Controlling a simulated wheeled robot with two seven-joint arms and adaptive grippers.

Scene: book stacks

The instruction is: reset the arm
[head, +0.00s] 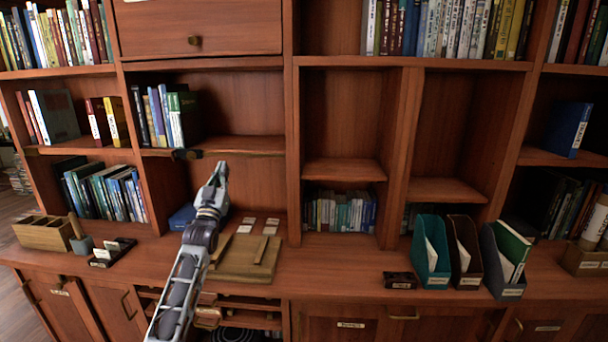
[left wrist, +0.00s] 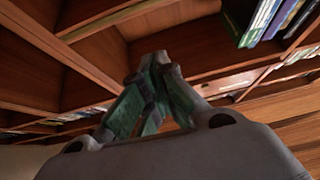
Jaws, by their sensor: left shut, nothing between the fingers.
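My left arm comes up from the bottom of the head view, and my left gripper (head: 219,172) points up in front of the bookcase. It is in front of the lower open compartment, below the middle shelf that holds a few books. In the left wrist view the left gripper's fingers (left wrist: 152,58) meet at the tips, with nothing between them. My right gripper is in neither view.
The wooden bookcase (head: 345,170) fills the background. On the counter (head: 330,262) stand file holders (head: 432,256), a dark box (head: 400,280), a wooden board (head: 240,266) and a wooden organizer (head: 42,233). The counter's middle is mostly clear.

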